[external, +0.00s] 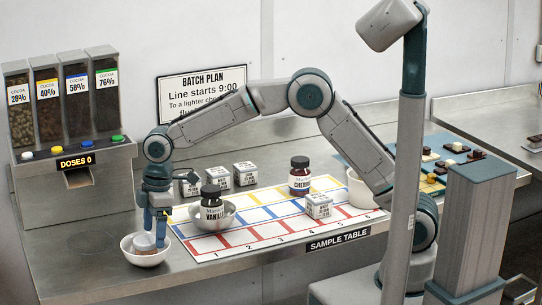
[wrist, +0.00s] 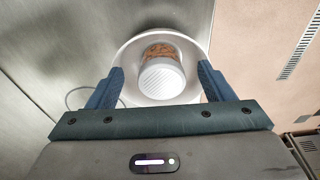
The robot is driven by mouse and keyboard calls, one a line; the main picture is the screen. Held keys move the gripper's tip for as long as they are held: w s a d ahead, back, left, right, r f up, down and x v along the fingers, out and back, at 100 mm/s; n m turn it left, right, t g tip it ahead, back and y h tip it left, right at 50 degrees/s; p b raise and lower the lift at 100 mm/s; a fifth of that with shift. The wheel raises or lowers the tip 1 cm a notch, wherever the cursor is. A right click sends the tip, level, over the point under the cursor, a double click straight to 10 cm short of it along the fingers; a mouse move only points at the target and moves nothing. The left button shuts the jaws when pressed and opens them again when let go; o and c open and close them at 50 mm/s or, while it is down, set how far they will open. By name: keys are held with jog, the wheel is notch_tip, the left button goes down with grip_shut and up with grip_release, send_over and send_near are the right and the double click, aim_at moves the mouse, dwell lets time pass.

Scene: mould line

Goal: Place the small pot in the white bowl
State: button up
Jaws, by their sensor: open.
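The white bowl (external: 150,261) stands near the front left edge of the steel table, and also shows in the wrist view (wrist: 128,52). The small pot (external: 145,242) is inside the bowl; in the wrist view the pot (wrist: 162,82) shows a pale ribbed face and a brown, textured band. My gripper (external: 148,233) is directly above the bowl, pointing down. Its fingers (wrist: 160,72) are spread wide on both sides of the pot, with visible gaps between them and the pot. The bottom of the bowl is hidden.
A metal bowl (external: 231,219) with a vanilla jar (external: 211,208) in it stands right of my gripper on the gridded mat (external: 253,240). Several label-covered cubes (external: 218,179) and a cherry jar (external: 299,178) stand farther back. The cocoa dispenser (external: 100,165) is at left.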

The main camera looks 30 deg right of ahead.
notch_tip(320, 180, up, 13)
jog(key=d, duration=0.1)
jog(key=shift+d, duration=0.4)
jog(key=w+d+r+m+t, duration=0.1)
jog(key=w+d+m, duration=0.25)
jog(key=d, duration=0.95)
jog(key=w+d+r+m+t, duration=0.15)
jog(key=d+m, duration=0.35)
jog(key=d, duration=0.9)
jog(key=s+d+f+m, duration=0.2)
jog(key=s+d+m, duration=0.1)
jog(key=d, duration=0.4)
jog(key=s+d+f+m+h, duration=0.1)
jog(key=s+d+f+m, duration=0.1)
jog(key=s+d, duration=0.4)
jog(key=s+d+f+m, duration=0.3)
jog(key=s+d+m, duration=0.1)
jog(key=d, duration=0.6)
jog(key=shift+s+h, duration=0.2)
jog(key=shift+h, duration=0.2)
jog(key=shift+f+m+t, duration=0.1)
jog(key=shift+m+t, duration=0.15)
